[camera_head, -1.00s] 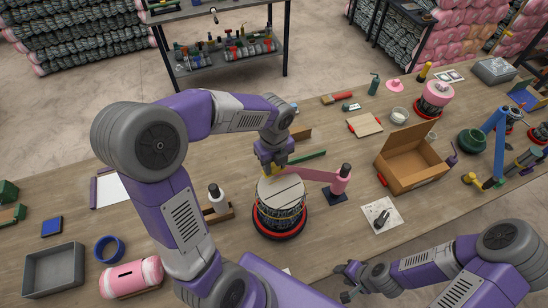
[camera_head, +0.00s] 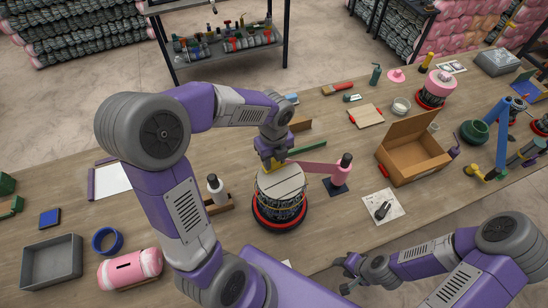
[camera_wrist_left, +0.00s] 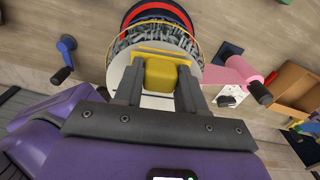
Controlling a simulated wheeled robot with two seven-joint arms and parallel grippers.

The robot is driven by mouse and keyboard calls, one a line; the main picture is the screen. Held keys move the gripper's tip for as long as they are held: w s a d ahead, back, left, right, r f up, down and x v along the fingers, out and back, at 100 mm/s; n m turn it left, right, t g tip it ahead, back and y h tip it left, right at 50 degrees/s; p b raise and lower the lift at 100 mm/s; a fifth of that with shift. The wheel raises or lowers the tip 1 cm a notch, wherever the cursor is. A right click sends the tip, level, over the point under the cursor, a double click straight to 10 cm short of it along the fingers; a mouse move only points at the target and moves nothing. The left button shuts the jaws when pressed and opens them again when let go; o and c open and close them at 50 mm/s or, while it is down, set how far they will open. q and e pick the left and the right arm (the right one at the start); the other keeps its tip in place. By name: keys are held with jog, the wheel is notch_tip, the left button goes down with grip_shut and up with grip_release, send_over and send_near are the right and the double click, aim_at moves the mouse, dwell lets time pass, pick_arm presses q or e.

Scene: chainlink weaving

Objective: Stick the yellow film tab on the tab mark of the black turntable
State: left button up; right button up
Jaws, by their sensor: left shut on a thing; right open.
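The black turntable (camera_head: 281,226) with a red rim stands near the table's front edge. It carries a dark mesh roll (camera_head: 282,208) with a pale round top (camera_head: 285,182). My left gripper (camera_head: 271,163) is at the far side of that top, pointing down and shut on the yellow film tab. In the left wrist view the yellow tab (camera_wrist_left: 160,74) sits between the fingertips (camera_wrist_left: 160,90), in front of the roll. Whether it touches is unclear. A thin yellow line loops around the roll. The tab mark cannot be made out. My right gripper (camera_head: 350,271) is open and empty at the front edge.
A pink arm with a pink, black-topped post (camera_head: 342,172) stands right of the roll. A white bottle (camera_head: 216,189) in a wooden holder stands left. An open cardboard box (camera_head: 413,160) and a paper sheet (camera_head: 383,206) lie further right. A grey tray (camera_head: 50,264) is far left.

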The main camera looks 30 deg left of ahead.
pick_arm(q)
jog(key=shift+f, duration=0.1)
dwell(0.3)
jog(key=o, duration=1.1)
notch_tip(320, 180, up, 8)
jog(key=shift+f, duration=0.2)
